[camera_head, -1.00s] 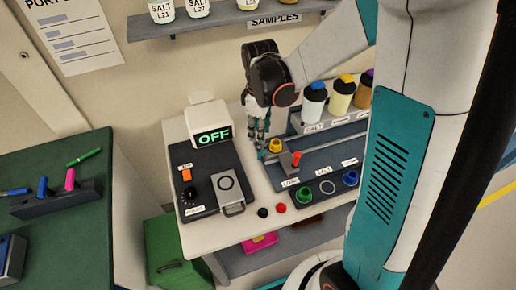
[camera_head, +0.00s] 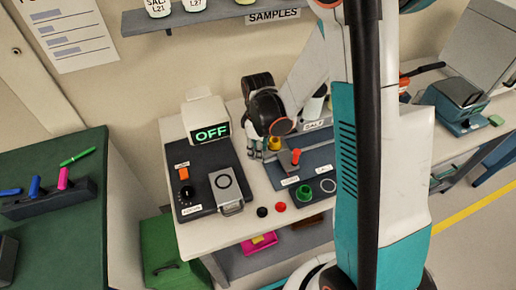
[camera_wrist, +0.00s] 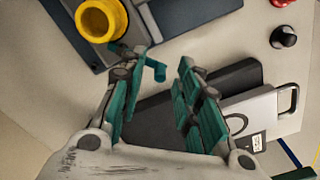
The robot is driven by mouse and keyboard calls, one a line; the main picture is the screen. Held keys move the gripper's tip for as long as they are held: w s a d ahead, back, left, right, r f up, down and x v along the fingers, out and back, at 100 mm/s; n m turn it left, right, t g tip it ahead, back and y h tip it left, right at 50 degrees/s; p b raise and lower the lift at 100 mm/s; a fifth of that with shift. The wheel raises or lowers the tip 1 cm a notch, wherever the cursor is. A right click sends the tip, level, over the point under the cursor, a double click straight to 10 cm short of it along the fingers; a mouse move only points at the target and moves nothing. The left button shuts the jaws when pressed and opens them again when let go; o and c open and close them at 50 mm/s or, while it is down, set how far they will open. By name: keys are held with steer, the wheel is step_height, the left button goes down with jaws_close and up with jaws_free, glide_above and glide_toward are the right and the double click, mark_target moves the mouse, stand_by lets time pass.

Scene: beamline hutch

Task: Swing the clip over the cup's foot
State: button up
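The yellow cup (camera_head: 274,143) stands on the left end of the dark stand at the back of the white table. The wrist view shows the cup (camera_wrist: 100,18) from above at its upper left. A small teal hooked piece (camera_wrist: 156,71), which looks like the clip, sits just right of and below the cup, apart from its ring. My gripper (camera_head: 257,152) is low beside the cup's left side. In the wrist view my gripper (camera_wrist: 166,62) has its fingers spread, with the teal piece between the tips near the left finger. Whether they touch is unclear.
Black and red knobs (camera_head: 280,206) line the front edge.

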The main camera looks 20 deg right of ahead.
jaws_close()
steer(key=shift+w, duration=0.1)
steer(key=m+b, duration=0.1)
steer(key=m, duration=0.1)
steer(key=w+m, duration=0.1)
steer(key=shift+w+a+m+b, duration=0.1)
steer(key=shift+a+m+b, duration=0.3)
steer(key=shift+w+a+m+b, duration=0.1)
steer(key=shift+w+m+b, duration=0.2)
steer(key=shift+m, duration=0.5)
steer(key=shift+w+a+m+b, duration=0.15)
steer(key=shift+w+m, duration=0.2)
steer(key=shift+m, duration=0.45)
steer(key=shift+d, duration=0.1)
